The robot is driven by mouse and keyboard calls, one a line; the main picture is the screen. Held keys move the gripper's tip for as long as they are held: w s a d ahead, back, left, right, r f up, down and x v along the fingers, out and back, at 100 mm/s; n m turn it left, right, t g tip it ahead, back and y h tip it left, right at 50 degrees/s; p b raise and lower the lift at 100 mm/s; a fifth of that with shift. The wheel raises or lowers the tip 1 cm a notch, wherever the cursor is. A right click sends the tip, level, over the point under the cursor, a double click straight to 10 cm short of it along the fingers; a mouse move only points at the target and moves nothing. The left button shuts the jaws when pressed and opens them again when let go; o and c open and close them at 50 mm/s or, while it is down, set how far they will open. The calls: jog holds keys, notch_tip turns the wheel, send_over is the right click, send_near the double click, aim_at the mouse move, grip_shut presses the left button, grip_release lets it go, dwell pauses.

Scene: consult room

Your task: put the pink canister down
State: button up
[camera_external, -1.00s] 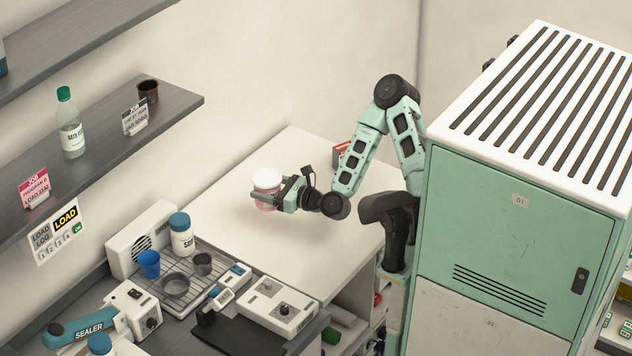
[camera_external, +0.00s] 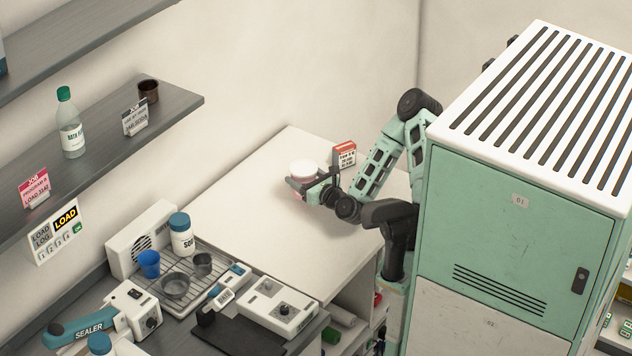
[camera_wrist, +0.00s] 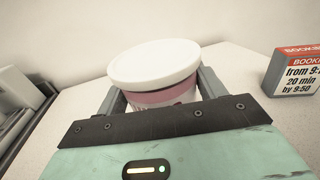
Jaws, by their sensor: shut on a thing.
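The pink canister (camera_external: 303,170) has a white lid and a pink body, and it is upright between the fingers of my gripper (camera_external: 306,184). In the wrist view the canister (camera_wrist: 155,75) sits between both fingers of my gripper (camera_wrist: 158,100), which are shut on its sides. The canister is over the back part of the white table (camera_external: 250,215). Its bottom is hidden by the gripper, so I cannot tell whether it touches the tabletop.
A red and white booking sign (camera_external: 344,155) stands on the table just right of the canister; it also shows in the wrist view (camera_wrist: 294,72). The table's left and front are clear. A drying rack (camera_external: 187,283) and a white device (camera_external: 277,305) lie beyond the table's front left.

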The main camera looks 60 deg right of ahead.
jog(key=shift+f, duration=1.7)
jog(key=shift+f, duration=0.15)
jog(key=o, duration=1.1)
